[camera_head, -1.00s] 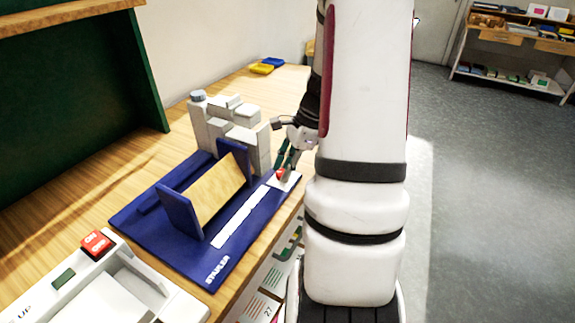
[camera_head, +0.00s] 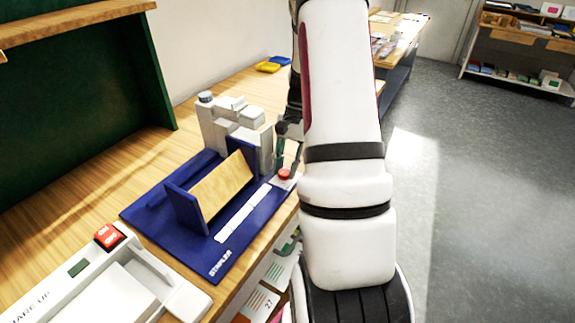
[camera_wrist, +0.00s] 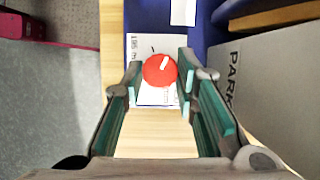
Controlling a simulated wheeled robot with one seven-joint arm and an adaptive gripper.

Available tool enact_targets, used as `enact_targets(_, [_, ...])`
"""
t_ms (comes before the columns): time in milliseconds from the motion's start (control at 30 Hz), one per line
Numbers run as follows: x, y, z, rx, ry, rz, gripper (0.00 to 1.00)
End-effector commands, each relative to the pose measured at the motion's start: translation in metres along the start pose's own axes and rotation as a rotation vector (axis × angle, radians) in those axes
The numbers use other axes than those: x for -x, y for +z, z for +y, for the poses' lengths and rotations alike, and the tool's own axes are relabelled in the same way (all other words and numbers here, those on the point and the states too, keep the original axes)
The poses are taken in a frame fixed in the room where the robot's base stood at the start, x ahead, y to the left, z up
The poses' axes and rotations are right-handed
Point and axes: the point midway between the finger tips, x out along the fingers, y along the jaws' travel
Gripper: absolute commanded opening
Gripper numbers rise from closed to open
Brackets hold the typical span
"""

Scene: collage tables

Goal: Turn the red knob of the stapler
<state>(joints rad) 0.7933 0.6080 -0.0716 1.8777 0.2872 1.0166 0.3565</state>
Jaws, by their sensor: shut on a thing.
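The stapler (camera_head: 240,235) has a blue base with a grey machine body (camera_head: 232,125) at its far end, and it stands on the wooden table. Its red knob (camera_head: 284,174) sits on a small white dial plate at the right corner of the base. In the wrist view the red knob (camera_wrist: 160,70) has a white pointer mark that tilts up to the right. My gripper (camera_wrist: 158,82) is shut on the knob, with a green-padded finger on each side. In the head view my arm hides part of the gripper (camera_head: 283,150).
A white machine with a red on/off switch (camera_head: 108,236) stands at the front left. Yellow (camera_head: 267,67) and blue trays lie at the back of the table. A green panel (camera_head: 80,100) stands at the left. Open floor (camera_head: 480,200) lies to the right.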

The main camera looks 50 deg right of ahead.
Motion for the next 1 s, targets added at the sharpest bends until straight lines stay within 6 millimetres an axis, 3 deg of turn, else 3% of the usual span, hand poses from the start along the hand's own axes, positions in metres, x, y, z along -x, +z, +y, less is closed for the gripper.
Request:
enact_targets(733, [-0.0003, -0.0001, -0.0009, 0.084, 0.035, 0.001, 0.00])
enact_targets(767, [-0.0003, -0.0001, -0.0009, 0.084, 0.035, 0.001, 0.29])
enact_targets(833, [-0.0003, -0.0001, -0.0009, 0.083, 0.034, 0.000, 0.45])
enact_targets(1000, [-0.0002, 0.0000, -0.0010, 0.083, 0.034, 0.000, 0.47])
